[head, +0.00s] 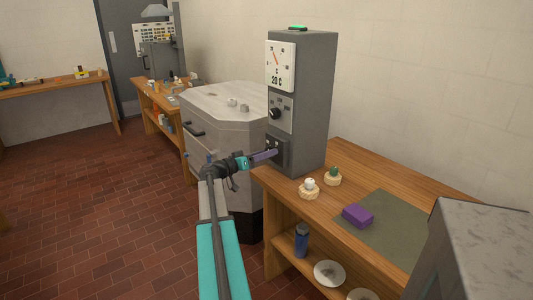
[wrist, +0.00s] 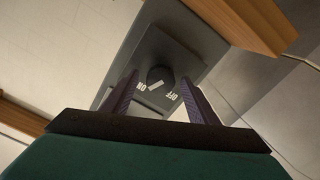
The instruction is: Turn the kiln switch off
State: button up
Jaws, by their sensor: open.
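The kiln switch is a dark knob (wrist: 160,75) on a grey plate with white ON and OFF labels, seen in the wrist view. A short white mark lies between the two labels; I cannot tell clearly which it points to. In the head view the switch's dark panel (head: 284,148) is low on the grey control column (head: 312,110), partly hidden by my gripper (head: 270,154). My gripper is open, its two purple fingers (wrist: 160,80) on either side of the knob in the wrist view. I cannot tell whether they touch it.
The column, with a 20 C gauge (head: 280,67) and black dial (head: 276,113), stands on a wooden bench (head: 390,178). The pale kiln (head: 225,100) is left of it. A purple block (head: 357,215) and two small items on rings are on the bench. Floor at left is clear.

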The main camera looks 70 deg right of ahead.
jog(key=shift+s+d, duration=0.25)
jog(key=shift+d, duration=0.1)
